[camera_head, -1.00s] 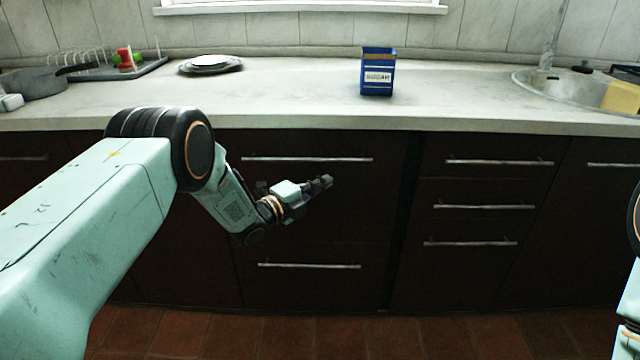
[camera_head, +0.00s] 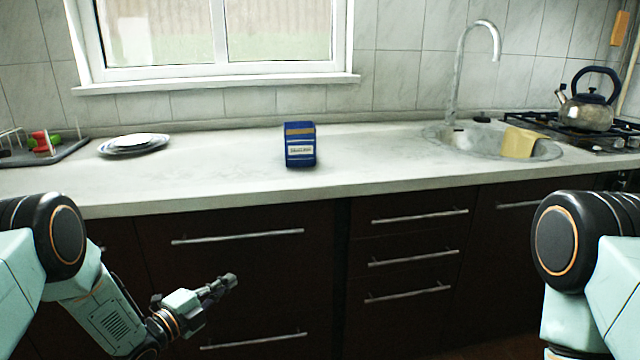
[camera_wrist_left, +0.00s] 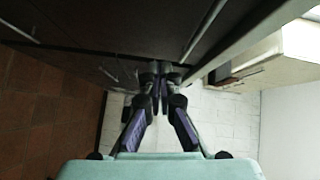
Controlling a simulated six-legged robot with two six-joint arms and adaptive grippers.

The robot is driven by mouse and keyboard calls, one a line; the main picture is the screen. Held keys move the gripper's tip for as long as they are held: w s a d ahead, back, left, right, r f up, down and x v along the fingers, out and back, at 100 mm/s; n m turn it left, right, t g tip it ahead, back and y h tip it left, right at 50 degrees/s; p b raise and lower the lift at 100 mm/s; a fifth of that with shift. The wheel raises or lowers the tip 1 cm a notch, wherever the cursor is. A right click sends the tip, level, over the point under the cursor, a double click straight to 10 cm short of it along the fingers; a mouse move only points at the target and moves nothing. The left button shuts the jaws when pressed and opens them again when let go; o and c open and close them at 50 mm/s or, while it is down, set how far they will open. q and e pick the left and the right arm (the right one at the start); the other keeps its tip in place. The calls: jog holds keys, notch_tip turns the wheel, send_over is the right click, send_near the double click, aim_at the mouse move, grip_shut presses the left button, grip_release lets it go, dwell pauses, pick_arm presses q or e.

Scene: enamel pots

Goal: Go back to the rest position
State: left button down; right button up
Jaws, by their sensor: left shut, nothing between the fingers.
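My left gripper (camera_head: 222,288) is in front of the dark drawer fronts, below the countertop edge. Its fingers are together with nothing between them. In the left wrist view the fingertips of my left gripper (camera_wrist_left: 156,70) meet at the middle, near the dark cabinet fronts. My right arm shows at the right edge of the head view, but its gripper is out of the picture. A blue box (camera_head: 300,145) with a white label stands upright on the countertop (camera_head: 230,172), apart from both arms.
Plates (camera_head: 134,144) and a dish rack (camera_head: 45,150) are at the left of the counter. A sink (camera_head: 480,140) with a yellow cloth (camera_head: 520,142) and a kettle (camera_head: 588,108) on the stove are at the right. Drawer handles (camera_head: 238,237) stick out near my left gripper.

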pick_arm(q)
jog(key=s+d+f+n+g+y, duration=0.1)
jog(key=s+f+n+g+y, duration=0.55)
jog(key=s+f+n, duration=0.95)
jog(key=s+d+r+n+g+y+p, duration=0.1)
jog(key=s+r+n+g, duration=0.1)
jog(key=s, duration=1.2)
jog(key=s+d+r+n+g+p, duration=0.1)
jog(key=s+n+g, duration=0.3)
jog(key=s, duration=1.1)
jog(key=r+g+p, duration=0.1)
jog(key=g, duration=0.2)
jog(key=shift+s+d+y, duration=0.2)
jog(key=shift+s+y, duration=0.1)
jog(key=shift+y, duration=0.05)
jog(key=shift+r, duration=0.1)
